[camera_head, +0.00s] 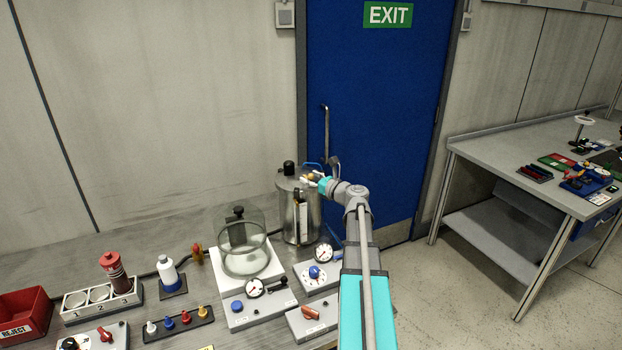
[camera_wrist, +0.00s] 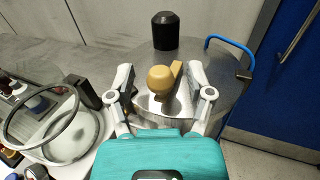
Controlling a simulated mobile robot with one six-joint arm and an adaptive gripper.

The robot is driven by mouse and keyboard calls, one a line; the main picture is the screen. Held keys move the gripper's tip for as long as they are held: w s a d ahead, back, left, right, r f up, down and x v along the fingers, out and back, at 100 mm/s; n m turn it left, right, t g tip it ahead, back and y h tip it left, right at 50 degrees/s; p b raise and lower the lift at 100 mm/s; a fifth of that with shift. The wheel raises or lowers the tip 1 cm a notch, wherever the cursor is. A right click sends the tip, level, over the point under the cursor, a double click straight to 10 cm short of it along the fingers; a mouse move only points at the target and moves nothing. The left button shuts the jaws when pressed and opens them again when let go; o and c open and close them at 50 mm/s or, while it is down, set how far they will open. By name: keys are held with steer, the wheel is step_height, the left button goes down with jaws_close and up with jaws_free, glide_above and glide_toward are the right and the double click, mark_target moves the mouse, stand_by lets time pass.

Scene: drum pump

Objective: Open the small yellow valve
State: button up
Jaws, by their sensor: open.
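The small yellow valve (camera_wrist: 162,82) sits on top of the steel drum (camera_wrist: 221,84), with a round tan-yellow knob and a short lever behind it. In the head view the drum (camera_head: 289,223) stands at the back of the bench, and the valve (camera_head: 312,176) shows small at its top. My gripper (camera_wrist: 160,80) is open, with one finger on each side of the valve. Gaps show between the fingers and the knob. In the head view my gripper (camera_head: 313,181) is at the drum's top right edge, and the arm hides part of the drum.
A glass bell jar (camera_head: 243,243) stands left of the drum. Gauge boxes (camera_head: 317,276) lie in front. A blue door (camera_head: 385,100) is behind; a second table (camera_head: 500,155) stands right.

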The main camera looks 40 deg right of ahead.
steer(key=shift+s, duration=0.1)
steer(key=s+d, duration=0.1)
steer(key=s, duration=1)
steer(key=shift+s+d, duration=0.35)
steer(key=shift+d, duration=0.05)
stand_by(0.4)
